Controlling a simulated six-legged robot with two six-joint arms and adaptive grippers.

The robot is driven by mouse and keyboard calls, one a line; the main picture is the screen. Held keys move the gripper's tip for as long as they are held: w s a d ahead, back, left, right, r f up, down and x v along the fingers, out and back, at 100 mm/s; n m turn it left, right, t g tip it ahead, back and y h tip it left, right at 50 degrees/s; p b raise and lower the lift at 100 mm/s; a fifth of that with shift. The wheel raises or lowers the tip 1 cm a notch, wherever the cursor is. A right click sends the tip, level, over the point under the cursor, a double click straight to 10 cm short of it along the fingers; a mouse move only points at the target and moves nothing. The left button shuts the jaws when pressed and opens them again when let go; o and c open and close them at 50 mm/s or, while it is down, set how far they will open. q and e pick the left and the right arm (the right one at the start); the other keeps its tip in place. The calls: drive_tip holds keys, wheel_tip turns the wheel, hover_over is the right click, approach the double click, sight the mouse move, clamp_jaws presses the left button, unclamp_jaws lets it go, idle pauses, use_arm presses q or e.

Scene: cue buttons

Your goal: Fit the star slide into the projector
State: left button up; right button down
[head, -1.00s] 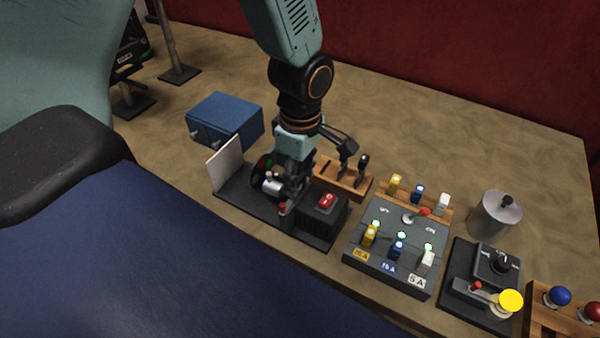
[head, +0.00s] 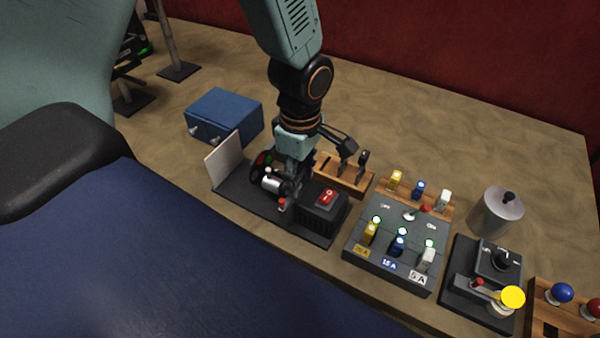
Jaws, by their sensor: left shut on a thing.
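The projector (head: 322,214) is a dark box with a red switch on a long black base. A round lens part and a small white screen (head: 224,160) stand at the base's left end. My left gripper (head: 290,182) points down over the middle of the projector, between lens and switch box. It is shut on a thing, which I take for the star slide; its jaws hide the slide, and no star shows. A wooden rack (head: 328,180) behind the projector holds dark slides with upright handles. My right gripper is not in view.
A blue box (head: 225,117) stands behind the screen. To the right are a grey fuse panel (head: 388,262), a metal canister (head: 497,212), a lever unit with a yellow disc (head: 512,297), and a wooden button board (head: 565,318).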

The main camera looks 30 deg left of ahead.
use_arm(q)
drive_tip(key=shift+f, duration=0.2)
drive_tip(key=o, duration=1.2)
drive_tip(key=shift+o, duration=0.2)
drive_tip(key=shift+o, duration=0.8)
drive_tip(key=shift+r, duration=0.15)
drive_tip(key=shift+r+p, duration=3.2)
drive_tip(key=shift+r, duration=0.2)
drive_tip(key=shift+f, duration=0.15)
